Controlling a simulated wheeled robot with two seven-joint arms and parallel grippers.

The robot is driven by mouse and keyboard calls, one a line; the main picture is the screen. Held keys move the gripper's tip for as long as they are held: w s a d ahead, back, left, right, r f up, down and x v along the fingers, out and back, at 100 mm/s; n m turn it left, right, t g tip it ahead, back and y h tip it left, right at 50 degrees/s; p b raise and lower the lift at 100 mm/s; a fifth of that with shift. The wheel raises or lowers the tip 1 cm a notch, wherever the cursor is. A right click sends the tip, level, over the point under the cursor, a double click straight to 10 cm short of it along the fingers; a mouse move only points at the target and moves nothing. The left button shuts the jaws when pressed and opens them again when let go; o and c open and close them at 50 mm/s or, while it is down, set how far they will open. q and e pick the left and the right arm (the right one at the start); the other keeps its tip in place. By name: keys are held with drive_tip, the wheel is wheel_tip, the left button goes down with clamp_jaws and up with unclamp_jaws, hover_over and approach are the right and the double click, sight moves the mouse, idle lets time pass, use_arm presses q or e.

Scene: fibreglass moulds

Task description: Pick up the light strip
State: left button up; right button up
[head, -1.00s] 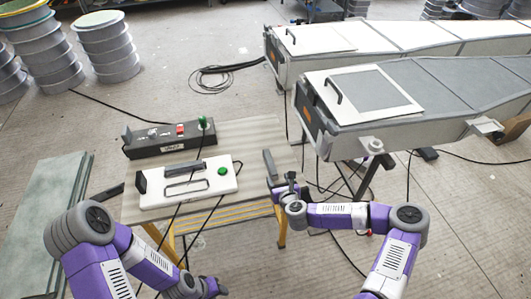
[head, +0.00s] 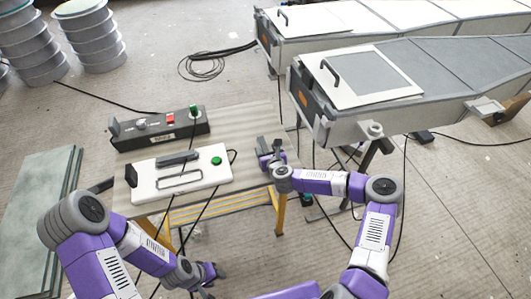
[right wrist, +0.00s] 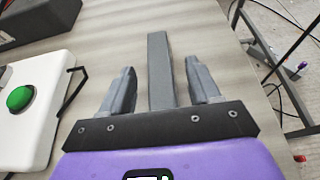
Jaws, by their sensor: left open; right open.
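The light strip, a narrow grey bar (right wrist: 160,70), lies on the table and runs away from me between the fingers of my right gripper (right wrist: 160,85) in the right wrist view. The fingers stand apart on either side of its near end, with gaps showing on both sides. In the head view my right gripper (head: 269,148) is at the table's right side and largely hides the strip. My left gripper (head: 216,273) is open and empty, low in front of the table.
The table (head: 245,122) also carries a white box (head: 180,179) with a green button and a black box (head: 160,130) with red and green buttons. Cables hang over its front edge. Large grey moulds (head: 400,90) stand at the right. Stacked panels (head: 35,200) lie at the left.

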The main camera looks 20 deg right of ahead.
clamp_jaws()
idle(0.3)
